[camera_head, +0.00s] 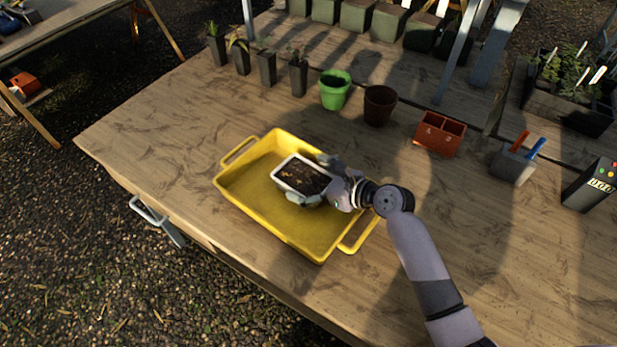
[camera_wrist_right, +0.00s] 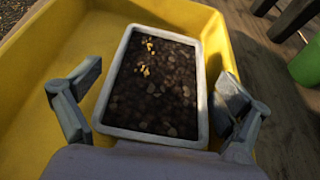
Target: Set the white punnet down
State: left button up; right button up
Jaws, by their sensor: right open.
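The white punnet (camera_head: 301,176) holds dark soil with a few yellow bits on top. It is in the yellow tray (camera_head: 246,190), near the tray's middle. In the right wrist view the punnet (camera_wrist_right: 152,86) sits between the two fingers, with a gap on each side, and the yellow tray (camera_wrist_right: 45,50) surrounds it. My right gripper (camera_head: 314,180) is open around the punnet, its fingers apart from the punnet walls. The gripper covers the punnet's right end in the head view. My left gripper is not in view.
A green pot (camera_head: 335,90), a brown pot (camera_head: 379,105) and a terracotta two-part box (camera_head: 439,134) stand behind the tray. A grey tool holder (camera_head: 512,164) and a dark button box (camera_head: 592,187) stand to the right. The wooden table (camera_head: 150,130) is clear left of the tray.

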jog(key=shift+r, duration=0.2)
jog(key=v, duration=1.2)
jog(key=shift+f, duration=0.1)
jog(key=shift+s, duration=0.1)
